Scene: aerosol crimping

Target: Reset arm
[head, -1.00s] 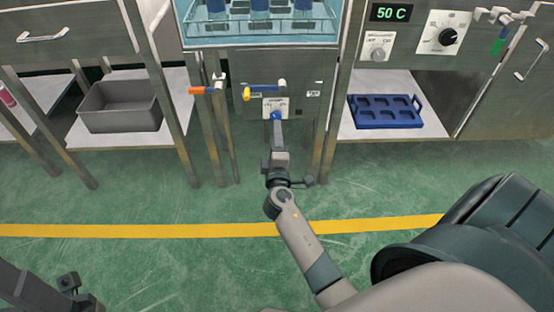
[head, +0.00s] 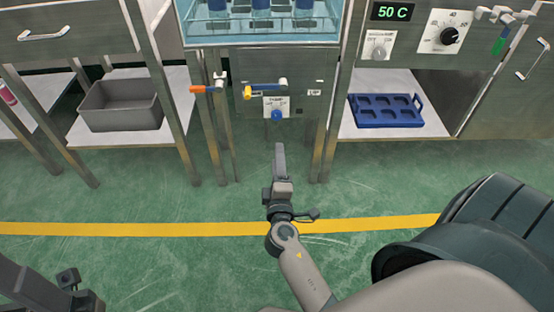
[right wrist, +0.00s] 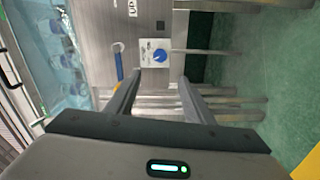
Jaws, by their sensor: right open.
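My right gripper (head: 279,150) is in the middle of the head view, in front of the steel machine and below its blue knob (head: 277,115). In the right wrist view its two fingers (right wrist: 160,80) stand apart with nothing between them. The blue knob (right wrist: 160,56) shows beyond the fingertips on a white plate, apart from them. My left arm (head: 50,292) shows only in part at the lower left of the head view; its gripper cannot be made out.
A lever with an orange handle (head: 205,89) and one with a blue and yellow handle (head: 262,91) stick out of the machine front. A grey bin (head: 120,106) and a blue tray (head: 385,111) sit on low shelves. The green floor (head: 130,190) is clear.

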